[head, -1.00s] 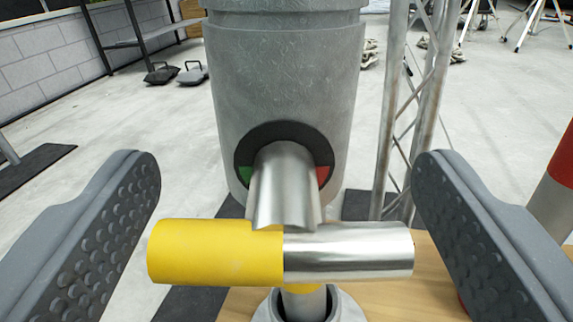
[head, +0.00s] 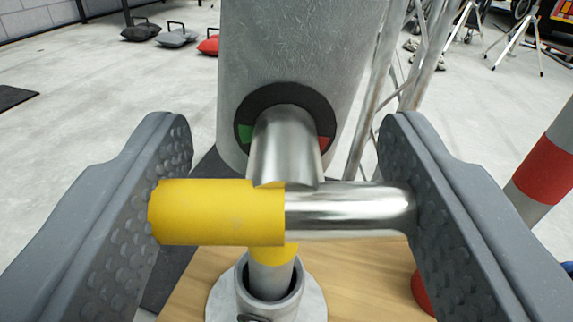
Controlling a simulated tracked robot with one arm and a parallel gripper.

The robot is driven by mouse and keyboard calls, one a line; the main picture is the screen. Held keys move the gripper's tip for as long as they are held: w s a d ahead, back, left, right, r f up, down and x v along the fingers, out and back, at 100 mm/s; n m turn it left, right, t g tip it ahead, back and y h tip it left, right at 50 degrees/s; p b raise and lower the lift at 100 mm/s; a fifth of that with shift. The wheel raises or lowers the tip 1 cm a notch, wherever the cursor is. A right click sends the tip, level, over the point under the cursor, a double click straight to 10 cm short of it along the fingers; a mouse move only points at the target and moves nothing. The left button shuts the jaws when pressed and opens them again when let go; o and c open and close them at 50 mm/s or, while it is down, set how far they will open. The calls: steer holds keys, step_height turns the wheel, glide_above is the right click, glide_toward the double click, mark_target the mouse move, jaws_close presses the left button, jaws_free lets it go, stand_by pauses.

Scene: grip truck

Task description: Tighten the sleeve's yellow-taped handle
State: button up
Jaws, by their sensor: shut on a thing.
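The T-handle has a yellow-taped half (head: 215,212) on the left and a bare metal half (head: 345,210) on the right. It lies about level across the picture. Its metal stem (head: 284,150) runs back to a black disc with a green mark at left and a red mark at right, on the grey sleeve (head: 290,60). My gripper (head: 284,215) has one finger at each end of the bar. The left pad touches the yellow end and the right pad touches the metal end, so it is shut on the handle lengthwise.
A pipe with a yellow band stands in a round metal base (head: 268,290) on a wooden board (head: 345,280) below the handle. A metal truss (head: 390,90) stands close behind at right. A red-and-white post (head: 545,170) is at far right. Open concrete floor lies at left.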

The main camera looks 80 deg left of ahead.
steer(key=shift+w+d, duration=0.1)
steer(key=shift+w, duration=0.05)
steer(key=o, duration=1)
steer(key=d, duration=0.4)
steer(key=s+d+p, duration=0.1)
steer(key=d, duration=0.4)
steer(key=s+d+p, duration=0.1)
steer(key=d, duration=0.3)
steer(key=shift+d+f, duration=0.1)
steer(key=shift+d, duration=0.2)
steer(key=shift+w, duration=0.15)
